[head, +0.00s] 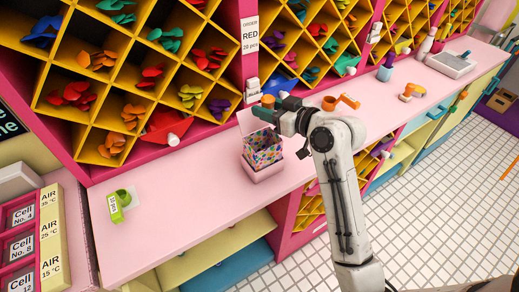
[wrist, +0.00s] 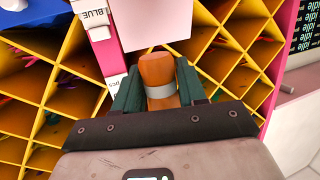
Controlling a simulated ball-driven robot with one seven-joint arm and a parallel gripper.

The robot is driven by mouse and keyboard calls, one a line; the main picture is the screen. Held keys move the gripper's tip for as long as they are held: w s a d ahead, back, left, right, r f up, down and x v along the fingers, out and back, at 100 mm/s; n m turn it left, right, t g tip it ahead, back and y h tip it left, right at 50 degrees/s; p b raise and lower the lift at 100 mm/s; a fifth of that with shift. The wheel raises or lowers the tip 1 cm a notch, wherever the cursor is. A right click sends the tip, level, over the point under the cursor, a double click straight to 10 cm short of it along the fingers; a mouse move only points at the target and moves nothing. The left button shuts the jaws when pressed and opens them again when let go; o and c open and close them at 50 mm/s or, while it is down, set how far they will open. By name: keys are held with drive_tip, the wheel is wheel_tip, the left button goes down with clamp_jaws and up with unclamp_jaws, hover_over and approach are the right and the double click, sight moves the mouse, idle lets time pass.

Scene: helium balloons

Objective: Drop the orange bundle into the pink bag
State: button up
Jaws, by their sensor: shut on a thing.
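My gripper (head: 280,112) is shut on the orange bundle (wrist: 158,72), which has a pale grey band around it. In the wrist view the dark green fingers (wrist: 157,88) press it from both sides. In the head view the bundle's orange end (head: 268,101) shows at the fingertips. The pink bag (head: 266,172), with a multicoloured dotted inside or panel (head: 262,148), stands on the pink counter. My gripper is above the bag, near its upper back edge. Part of the bag's opening is hidden by my gripper.
Yellow diamond-shaped bins (head: 130,60) of coloured balloons line the wall behind. A green item with a tag (head: 116,206) lies on the counter (head: 170,222) at left. An orange handled thing (head: 346,101) and a grey scale (head: 455,64) are to the right. The counter left of the bag is mostly clear.

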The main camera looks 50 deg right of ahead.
wheel_tip(320, 180, down, 4)
drive_tip(key=b, duration=0.2)
drive_tip(key=shift+b, duration=0.3)
drive_tip(key=o, duration=1.1)
drive_tip(key=shift+s, duration=0.1)
drive_tip(key=s+b, duration=0.1)
drive_tip(key=s, duration=0.2)
drive_tip(key=s+r, duration=0.1)
drive_tip(key=s, duration=0.3)
drive_tip(key=s+r+b, duration=0.1)
drive_tip(key=s, duration=0.2)
drive_tip(key=shift+s+b, duration=0.2)
drive_tip(key=shift+b, duration=0.1)
